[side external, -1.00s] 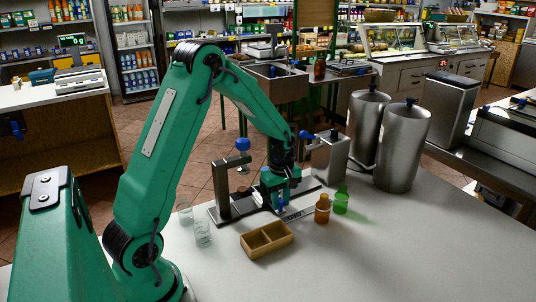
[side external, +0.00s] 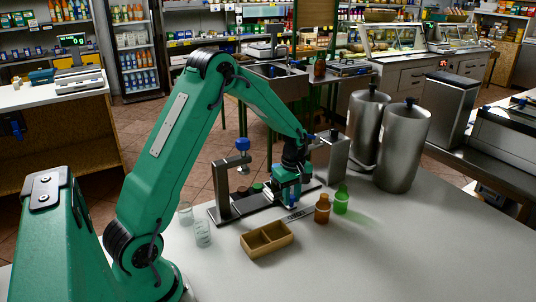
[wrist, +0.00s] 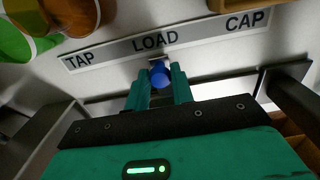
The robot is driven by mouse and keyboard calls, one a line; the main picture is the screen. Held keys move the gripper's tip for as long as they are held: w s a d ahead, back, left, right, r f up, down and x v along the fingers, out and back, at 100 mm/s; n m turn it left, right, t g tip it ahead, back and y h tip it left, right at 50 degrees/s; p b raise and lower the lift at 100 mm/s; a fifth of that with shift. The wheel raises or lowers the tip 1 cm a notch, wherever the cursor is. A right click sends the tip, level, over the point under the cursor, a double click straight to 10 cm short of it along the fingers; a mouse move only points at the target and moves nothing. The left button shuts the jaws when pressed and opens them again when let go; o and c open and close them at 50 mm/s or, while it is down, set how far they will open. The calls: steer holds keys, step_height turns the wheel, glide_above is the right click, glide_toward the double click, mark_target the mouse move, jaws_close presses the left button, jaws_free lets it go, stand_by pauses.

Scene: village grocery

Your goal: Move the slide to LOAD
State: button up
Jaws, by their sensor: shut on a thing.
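The slide's blue knob (wrist: 159,74) is between the two green fingers of my gripper (wrist: 160,82) in the wrist view. The fingers are shut on it. A label strip (wrist: 110,53) reads TAP, LOAD, CAP from left to right. The knob and a small pale tab sit right below the word LOAD, about at its middle. In the side view my gripper (side external: 289,193) is low over the dark rail fixture (side external: 235,210), beside the label strip. Most of the slide's body is hidden by my gripper.
An orange bottle (side external: 322,209) and a green bottle (side external: 341,200) stand right of the label. A wooden two-part tray (side external: 285,241) is in front, with clear glasses (side external: 202,233) to its left. Posts stand at both rail ends. Steel canisters (side external: 402,150) stand behind.

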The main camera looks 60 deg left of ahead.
steer(key=o, duration=0.8)
steer(key=shift+c, duration=0.2)
steer(key=shift+r, duration=0.1)
steer(key=shift+r, duration=3.35)
steer(key=shift+r, duration=0.15)
